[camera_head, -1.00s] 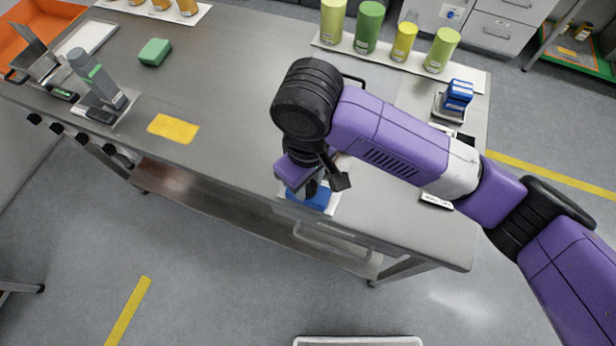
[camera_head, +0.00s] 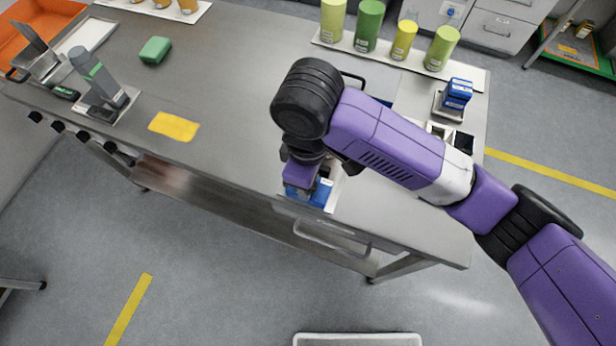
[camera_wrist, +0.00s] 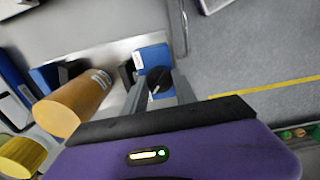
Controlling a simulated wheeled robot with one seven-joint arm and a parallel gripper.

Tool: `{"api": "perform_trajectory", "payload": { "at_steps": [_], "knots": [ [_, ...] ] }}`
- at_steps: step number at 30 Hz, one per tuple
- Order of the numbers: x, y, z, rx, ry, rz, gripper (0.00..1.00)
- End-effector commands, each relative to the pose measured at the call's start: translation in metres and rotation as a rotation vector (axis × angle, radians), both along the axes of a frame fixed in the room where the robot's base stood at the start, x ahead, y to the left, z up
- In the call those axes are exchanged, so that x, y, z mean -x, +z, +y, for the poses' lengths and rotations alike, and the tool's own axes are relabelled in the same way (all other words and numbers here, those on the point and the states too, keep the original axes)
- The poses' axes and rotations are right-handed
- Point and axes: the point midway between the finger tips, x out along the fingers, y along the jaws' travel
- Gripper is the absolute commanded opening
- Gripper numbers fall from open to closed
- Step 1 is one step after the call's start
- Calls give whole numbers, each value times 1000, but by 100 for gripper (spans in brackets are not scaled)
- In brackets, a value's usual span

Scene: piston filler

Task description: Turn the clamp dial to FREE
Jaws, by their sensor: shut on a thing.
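The clamp dial (camera_wrist: 159,80) is a small black knob with a white mark, on a blue block (camera_wrist: 154,56) in the wrist view. My gripper (camera_wrist: 157,86) reaches down to the dial, with its grey fingers on either side and shut on it. The white mark points toward the lower left of the wrist view. No FREE marking is readable. In the head view the blue block (camera_head: 323,193) shows at the bench's front edge, partly behind my gripper (camera_head: 302,188), which hides the dial.
Green and yellow cylinders (camera_head: 368,28) stand at the back. A blue item (camera_head: 458,93) sits on a stand at right. The bench middle (camera_head: 235,75) is clear.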

Motion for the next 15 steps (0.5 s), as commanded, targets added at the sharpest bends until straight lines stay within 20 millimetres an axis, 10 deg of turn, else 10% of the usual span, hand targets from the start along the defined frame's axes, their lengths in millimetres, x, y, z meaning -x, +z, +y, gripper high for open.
{"api": "perform_trajectory", "payload": {
  "at_steps": [6, 7, 9, 15],
  "knots": [
    [0, 1, 1, -3, 2, -2, 0],
    [0, 1, 0, -3, 2, -2, 37],
    [0, 1, 1, -3, 1, -2, 51],
    [0, 1, 0, -1, 0, -1, 55]
  ]
}}
